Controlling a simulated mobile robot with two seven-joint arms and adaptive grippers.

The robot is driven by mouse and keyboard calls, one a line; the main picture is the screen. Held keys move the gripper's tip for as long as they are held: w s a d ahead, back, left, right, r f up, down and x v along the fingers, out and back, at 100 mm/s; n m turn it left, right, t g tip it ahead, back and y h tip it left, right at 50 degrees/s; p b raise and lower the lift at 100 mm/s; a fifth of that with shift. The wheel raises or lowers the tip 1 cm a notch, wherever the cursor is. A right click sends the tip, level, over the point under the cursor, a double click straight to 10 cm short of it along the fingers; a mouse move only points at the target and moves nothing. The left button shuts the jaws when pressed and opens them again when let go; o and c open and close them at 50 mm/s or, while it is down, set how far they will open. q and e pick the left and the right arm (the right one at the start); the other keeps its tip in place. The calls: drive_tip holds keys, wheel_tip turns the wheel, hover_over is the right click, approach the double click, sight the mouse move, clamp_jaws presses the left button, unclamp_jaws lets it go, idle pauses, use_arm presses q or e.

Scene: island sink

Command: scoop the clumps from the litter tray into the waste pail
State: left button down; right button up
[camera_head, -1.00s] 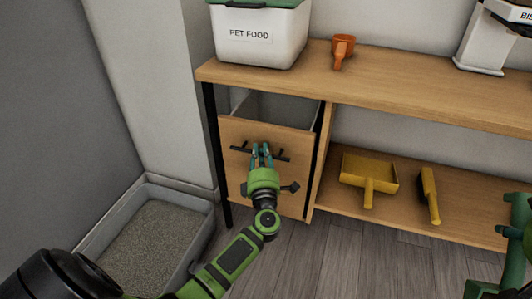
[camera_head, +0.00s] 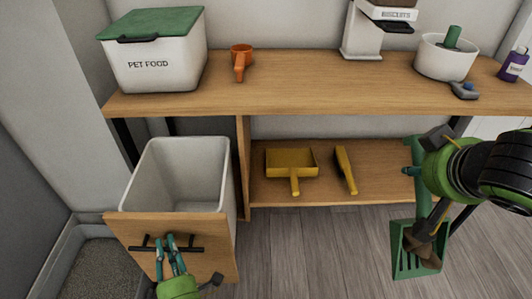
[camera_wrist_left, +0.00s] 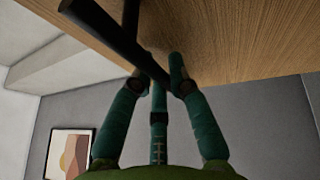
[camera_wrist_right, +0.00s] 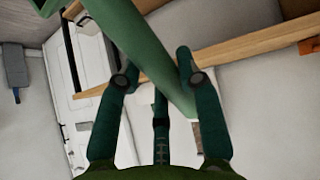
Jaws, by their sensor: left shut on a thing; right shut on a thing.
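My left gripper (camera_head: 172,243) is shut on the black bar handle (camera_head: 196,248) of the wooden drawer front (camera_head: 225,232); the handle also shows between its fingers in the left wrist view (camera_wrist_left: 120,35). The pale waste pail (camera_head: 180,175) stands behind this front, pulled out and open on top. My right gripper (camera_head: 418,160) is shut on the green scoop (camera_head: 424,204), whose handle crosses its fingers in the right wrist view (camera_wrist_right: 140,45). The slotted scoop head hangs low, with brown lumps (camera_head: 424,246) on it. The litter tray (camera_head: 62,246) is at lower left, mostly cut off and partly hidden by the drawer front.
A yellow dustpan (camera_head: 291,163) and yellow brush (camera_head: 346,170) lie on the lower shelf. The top (camera_head: 310,85) bears a pet food bin (camera_head: 155,65), an orange cup scoop (camera_head: 240,60), a biscuit dispenser (camera_head: 365,35) and a white pot (camera_head: 444,60). Floor between my arms is clear.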

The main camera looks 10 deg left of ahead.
drive_tip(key=shift+r, duration=0.25)
use_arm(q)
drive_tip(key=s, duration=0.1)
drive_tip(key=s+d, duration=0.1)
drive_tip(key=s, duration=0.1)
drive_tip(key=shift+s, duration=0.1)
drive_tip(key=c, duration=1.2)
unclamp_jaws()
drive_tip(key=shift+o, duration=0.2)
drive_tip(key=v, duration=1.2)
